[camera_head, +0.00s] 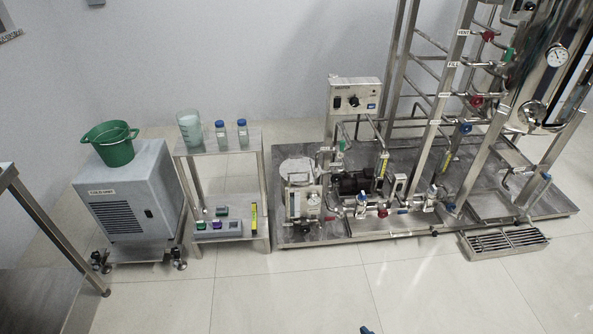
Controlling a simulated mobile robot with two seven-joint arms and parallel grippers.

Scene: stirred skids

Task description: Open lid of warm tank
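A small steel vessel (300,200) stands at the left end of the skid, with a round pale grey top (298,168) that looks closed. A large shiny steel tank (535,60) with a round dial gauge (557,56) stands at the upper right; its top is cut off by the picture edge. I cannot read a label that tells which one is the warm tank.
The skid base (345,232) carries pipes, valves and a control box (354,97). To its left are a steel cart (233,150) with bottles and a beaker, and a grey chiller-like unit (130,205) under a green bucket (112,145). A floor grate (505,242) lies front right.

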